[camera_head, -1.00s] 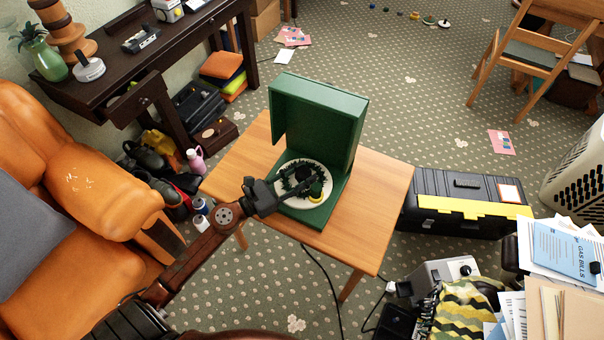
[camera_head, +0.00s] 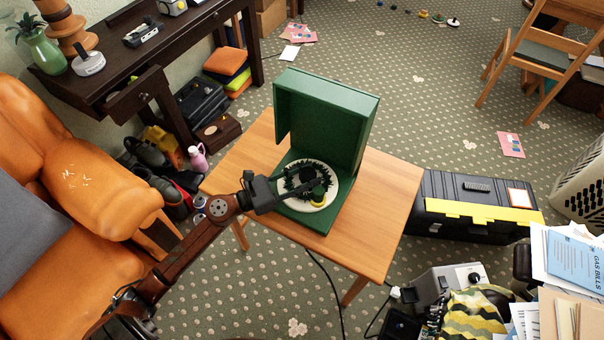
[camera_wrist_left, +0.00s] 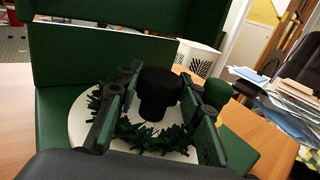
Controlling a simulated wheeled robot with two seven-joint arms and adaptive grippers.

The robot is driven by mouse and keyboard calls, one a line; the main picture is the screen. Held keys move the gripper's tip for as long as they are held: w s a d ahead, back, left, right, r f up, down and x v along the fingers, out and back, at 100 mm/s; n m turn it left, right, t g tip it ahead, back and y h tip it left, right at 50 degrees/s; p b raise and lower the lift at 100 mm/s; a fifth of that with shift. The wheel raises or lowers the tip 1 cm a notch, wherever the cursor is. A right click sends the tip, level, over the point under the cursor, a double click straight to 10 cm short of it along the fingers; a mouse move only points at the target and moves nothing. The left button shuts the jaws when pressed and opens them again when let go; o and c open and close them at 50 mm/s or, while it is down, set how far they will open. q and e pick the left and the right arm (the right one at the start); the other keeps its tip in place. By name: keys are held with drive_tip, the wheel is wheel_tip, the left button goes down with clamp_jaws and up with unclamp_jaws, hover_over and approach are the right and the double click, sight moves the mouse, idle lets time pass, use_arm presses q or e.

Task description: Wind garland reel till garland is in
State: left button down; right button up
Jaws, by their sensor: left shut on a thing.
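The garland reel is a white disc (camera_head: 333,181) lying flat in an open green case (camera_head: 342,130) on a small wooden table (camera_head: 385,215). Dark green garland (camera_head: 291,179) rings the disc's middle; it also shows in the left wrist view (camera_wrist_left: 150,137). A black knob (camera_wrist_left: 160,88) stands up from the reel. My left gripper (camera_head: 312,190) reaches in from the left over the disc, its fingers on either side of the knob and shut on it. A small yellow part (camera_head: 318,198) shows beside the fingers. The fingers hide part of the disc. My right gripper is not in view.
The case's upright back and side walls stand close behind the reel. An orange armchair (camera_head: 95,190) is at left, a dark desk (camera_head: 110,85) behind it. A black and yellow toolbox (camera_head: 470,205) and papers (camera_head: 570,260) are at right. The table's right side is bare.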

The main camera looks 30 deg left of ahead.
use_arm(q)
drive_tip(key=c, duration=1.6)
unclamp_jaws()
drive_tip(key=v, duration=1.2)
